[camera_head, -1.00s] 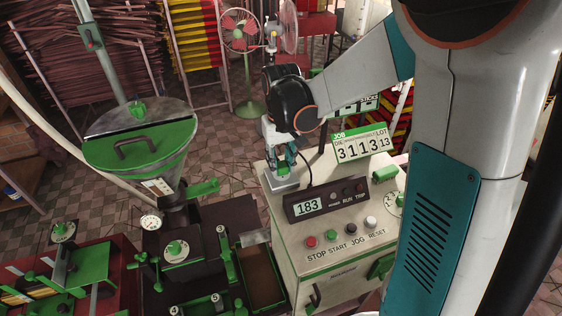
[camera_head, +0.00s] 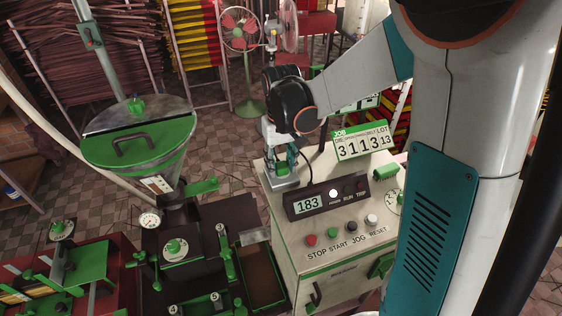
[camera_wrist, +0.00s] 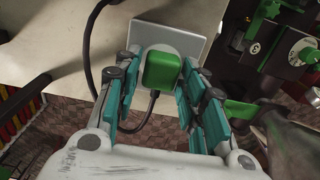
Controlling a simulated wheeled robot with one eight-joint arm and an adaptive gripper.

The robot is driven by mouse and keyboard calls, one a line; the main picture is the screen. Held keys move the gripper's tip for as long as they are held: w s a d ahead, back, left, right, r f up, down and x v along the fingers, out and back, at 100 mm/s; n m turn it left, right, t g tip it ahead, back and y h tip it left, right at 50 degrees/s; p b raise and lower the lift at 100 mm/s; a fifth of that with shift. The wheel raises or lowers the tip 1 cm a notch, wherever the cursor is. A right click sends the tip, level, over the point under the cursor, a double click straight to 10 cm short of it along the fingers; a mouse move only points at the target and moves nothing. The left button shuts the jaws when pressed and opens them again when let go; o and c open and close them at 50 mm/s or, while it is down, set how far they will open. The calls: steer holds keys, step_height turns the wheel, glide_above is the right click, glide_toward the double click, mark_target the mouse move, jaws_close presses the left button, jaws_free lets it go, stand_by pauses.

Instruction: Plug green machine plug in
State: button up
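The green plug (camera_wrist: 161,71) sits on a round white socket on a grey plate (camera_wrist: 188,45), at the machine's top left corner. It looks seated, though its prongs are hidden. A dark cable leaves it. The plug also shows in the head view (camera_head: 283,169). My gripper (camera_wrist: 163,68) is open around the plug, its teal fingers on either side with small gaps. It points down at the plate in the head view (camera_head: 283,165). The cream control cabinet (camera_head: 325,262) has a display (camera_head: 307,204) reading 183 and a white lit lamp (camera_head: 333,193).
A JOB counter sign (camera_head: 362,142) stands at the cabinet's back. STOP, START, JOG and RESET buttons are on its top. A green hopper (camera_head: 140,145) and dark extruder (camera_head: 180,238) stand left.

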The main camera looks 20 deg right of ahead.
steer(key=shift+o, duration=0.4)
step_height(320, 180, up, 12)
stand_by(0.5)
steer(key=shift+s, duration=0.1)
steer(key=s+f+t+b, duration=0.2)
steer(key=s+f+b, duration=0.1)
steer(key=s, duration=0.3)
steer(key=s+f+t+b, duration=0.2)
steer(key=s+f+b, duration=0.1)
steer(key=s+b, duration=0.1)
steer(key=s+f+t+b, duration=0.3)
steer(key=s, duration=0.4)
steer(key=shift+s+f, duration=0.25)
steer(key=shift+s, duration=0.05)
